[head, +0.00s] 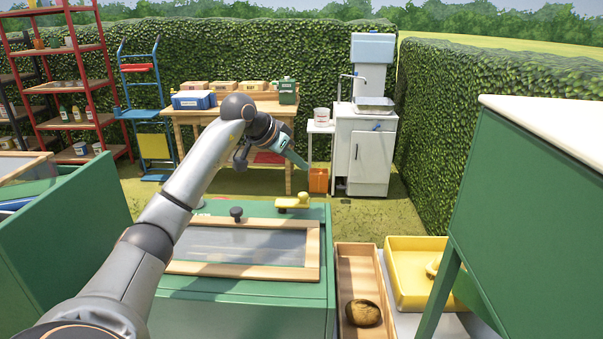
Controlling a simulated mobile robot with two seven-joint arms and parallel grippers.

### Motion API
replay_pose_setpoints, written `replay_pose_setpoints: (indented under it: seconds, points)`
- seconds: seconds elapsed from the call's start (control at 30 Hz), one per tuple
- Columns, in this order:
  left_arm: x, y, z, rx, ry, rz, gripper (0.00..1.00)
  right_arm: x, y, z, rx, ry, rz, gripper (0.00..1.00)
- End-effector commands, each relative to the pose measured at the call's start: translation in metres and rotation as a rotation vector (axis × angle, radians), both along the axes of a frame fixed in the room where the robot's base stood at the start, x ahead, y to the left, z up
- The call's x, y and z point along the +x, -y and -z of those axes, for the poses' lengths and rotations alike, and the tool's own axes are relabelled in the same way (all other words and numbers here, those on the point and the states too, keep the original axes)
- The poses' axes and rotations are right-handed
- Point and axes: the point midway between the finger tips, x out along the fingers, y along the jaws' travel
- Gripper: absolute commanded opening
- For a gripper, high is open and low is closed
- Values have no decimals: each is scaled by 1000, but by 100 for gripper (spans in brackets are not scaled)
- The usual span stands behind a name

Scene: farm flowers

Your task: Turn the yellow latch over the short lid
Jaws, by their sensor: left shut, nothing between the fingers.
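A yellow latch (293,201) sits on the far top edge of the green box (235,310), right of a dark knob (236,213). A lid with a wooden frame and a clear pane (240,245) lies flat on this box, nearer to me than the latch. My left arm reaches in from the left across the box. My left gripper (297,159) is shut and empty, held above and beyond the latch and apart from it. My right gripper is out of view.
A wooden tray (357,262) with a dark round thing (363,313) and a yellow tray (410,300) stand right of the box. A large green cabinet (530,200) fills the right side. A workbench (190,115) and a white sink unit (365,150) stand behind.

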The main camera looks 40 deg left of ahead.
Motion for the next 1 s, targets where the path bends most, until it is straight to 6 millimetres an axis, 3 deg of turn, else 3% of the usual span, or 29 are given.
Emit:
replay_pose_setpoints:
  seconds: [0.53, 0.7, 1.0]
  points:
    - [65, 7, 68, -3, -1, 0, 0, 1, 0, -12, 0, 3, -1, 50]
    - [44, 2, 71, 4, -2, -1, 0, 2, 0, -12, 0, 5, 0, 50]
    - [26, 2, 75, 2, -1, -1, 0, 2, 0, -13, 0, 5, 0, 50]
